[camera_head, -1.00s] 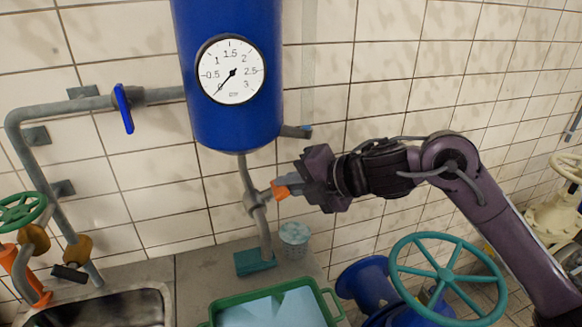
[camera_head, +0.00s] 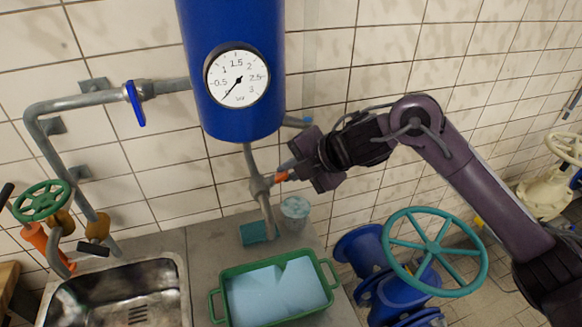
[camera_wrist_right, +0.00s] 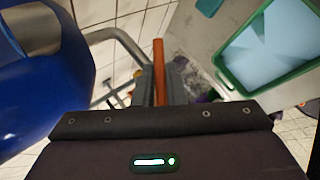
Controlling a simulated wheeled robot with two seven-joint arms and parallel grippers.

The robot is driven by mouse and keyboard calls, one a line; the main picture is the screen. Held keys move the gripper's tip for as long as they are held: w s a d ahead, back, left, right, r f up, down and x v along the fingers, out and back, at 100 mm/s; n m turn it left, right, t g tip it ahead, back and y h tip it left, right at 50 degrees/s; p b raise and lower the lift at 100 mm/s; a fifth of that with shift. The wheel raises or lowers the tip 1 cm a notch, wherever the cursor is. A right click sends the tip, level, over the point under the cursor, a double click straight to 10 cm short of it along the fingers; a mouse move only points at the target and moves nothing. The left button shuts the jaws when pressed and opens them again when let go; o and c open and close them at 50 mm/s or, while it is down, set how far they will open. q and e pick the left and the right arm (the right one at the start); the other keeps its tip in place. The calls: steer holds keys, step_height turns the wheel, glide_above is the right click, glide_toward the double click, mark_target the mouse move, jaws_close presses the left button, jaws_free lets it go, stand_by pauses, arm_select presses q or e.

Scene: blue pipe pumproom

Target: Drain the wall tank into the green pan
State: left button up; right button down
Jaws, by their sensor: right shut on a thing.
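The blue wall tank (camera_head: 232,105) hangs at the upper middle, with a round dial gauge (camera_head: 237,77) whose needle points near 0. A grey drain pipe (camera_head: 251,158) runs down from its underside. My right gripper (camera_head: 289,174) is shut on the orange valve handle (camera_head: 281,177) beside this pipe. The handle also shows between the fingers in the right wrist view (camera_wrist_right: 158,68). The green pan (camera_head: 224,306) sits on the counter below and in front of the pipe, with a pale blue surface inside. I cannot tell whether liquid is running. My left gripper is out of view.
A metal sink (camera_head: 172,290) is left of the pan. A blue-handled valve (camera_head: 134,104) is on the pipe left of the tank. A small grey cup (camera_head: 295,208) stands behind the pan. A large teal handwheel (camera_head: 434,252) on blue pipework stands to the right.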

steer(key=c, duration=1.5)
jaws_free()
steer(key=shift+s+d+r, duration=0.1)
steer(key=shift+d+r, duration=0.1)
steer(key=shift+d, duration=0.05)
steer(key=b+v, duration=0.2)
steer(key=v, duration=0.5)
steer(key=shift+r+b, duration=0.1)
steer(key=shift+b, duration=0.2)
